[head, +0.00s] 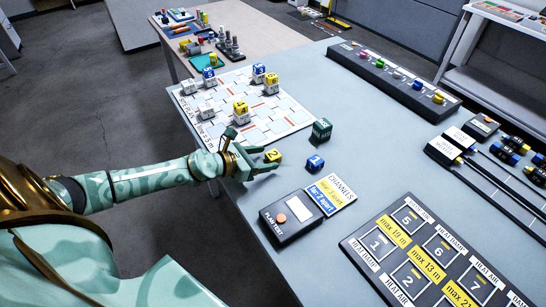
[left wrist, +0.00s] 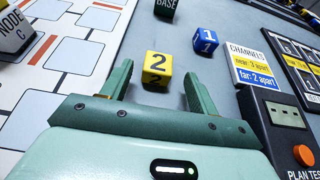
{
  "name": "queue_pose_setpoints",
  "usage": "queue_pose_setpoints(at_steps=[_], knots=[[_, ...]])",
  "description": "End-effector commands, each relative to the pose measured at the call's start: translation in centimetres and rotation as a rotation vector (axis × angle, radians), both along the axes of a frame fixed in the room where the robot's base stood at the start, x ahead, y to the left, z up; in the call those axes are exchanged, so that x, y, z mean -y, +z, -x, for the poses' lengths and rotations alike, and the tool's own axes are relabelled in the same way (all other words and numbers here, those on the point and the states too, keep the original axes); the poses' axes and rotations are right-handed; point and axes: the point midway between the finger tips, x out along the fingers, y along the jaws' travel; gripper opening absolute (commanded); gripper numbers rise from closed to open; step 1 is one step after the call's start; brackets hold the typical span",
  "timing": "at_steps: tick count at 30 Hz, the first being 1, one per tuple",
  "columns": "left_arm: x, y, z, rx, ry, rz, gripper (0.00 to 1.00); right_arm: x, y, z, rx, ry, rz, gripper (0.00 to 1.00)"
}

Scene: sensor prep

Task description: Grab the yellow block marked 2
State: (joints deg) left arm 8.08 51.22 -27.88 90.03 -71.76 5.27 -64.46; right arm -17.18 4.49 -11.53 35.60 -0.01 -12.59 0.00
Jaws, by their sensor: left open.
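The yellow block marked 2 (head: 273,156) sits on the grey table beside the white board. In the left wrist view the yellow block (left wrist: 157,68) lies just beyond and between the fingertips. My left gripper (head: 262,165) is open around or just short of the block, with nothing held. In the left wrist view its two fingers (left wrist: 158,82) stand apart on either side. My right gripper does not show.
A blue block marked 1 (head: 315,163) stands close right of the yellow one. A dark green base block (head: 322,129) is behind. The plan test box (head: 290,217) and channels card (head: 331,191) lie in front. The white board (head: 284,122) holds several blocks.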

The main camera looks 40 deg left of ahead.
Motion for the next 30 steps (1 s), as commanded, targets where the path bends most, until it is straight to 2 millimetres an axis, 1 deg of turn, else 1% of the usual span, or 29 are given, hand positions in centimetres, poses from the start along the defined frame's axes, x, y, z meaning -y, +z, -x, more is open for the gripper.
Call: queue_pose_setpoints(at_steps=[1,3,6,14,17,18,19,20,27,30], knots=[[0.2,-0.2,-1.0,0.003,0.001,0.001,0.6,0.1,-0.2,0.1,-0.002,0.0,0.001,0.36],[0.5,-0.7,-2.0,0.001,0.001,0.003,0.6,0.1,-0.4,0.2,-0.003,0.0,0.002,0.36],[0.9,-1.1,-2.9,0.001,0.0,0.0,0.6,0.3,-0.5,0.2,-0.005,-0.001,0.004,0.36],[1.0,-1.2,-3.2,0.0,0.0,0.0,0.6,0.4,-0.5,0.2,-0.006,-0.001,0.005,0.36],[1.0,-1.2,-3.2,0.0,0.0,0.0,0.35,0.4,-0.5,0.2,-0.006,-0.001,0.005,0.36],[1.0,-1.2,-3.2,0.0,0.0,0.0,0.24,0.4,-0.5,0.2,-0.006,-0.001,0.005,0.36],[1.0,-1.2,-3.2,0.0,0.0,0.0,0.15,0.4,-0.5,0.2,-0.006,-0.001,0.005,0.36],[1.0,-1.2,-3.2,0.0,0.0,0.0,0.12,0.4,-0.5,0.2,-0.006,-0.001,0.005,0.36],[1.0,-1.2,-3.2,0.0,0.0,0.0,0.12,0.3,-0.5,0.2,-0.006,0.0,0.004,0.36],[1.0,-0.8,-3.2,0.001,0.0,0.0,0.12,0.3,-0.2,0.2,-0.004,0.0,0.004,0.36]])
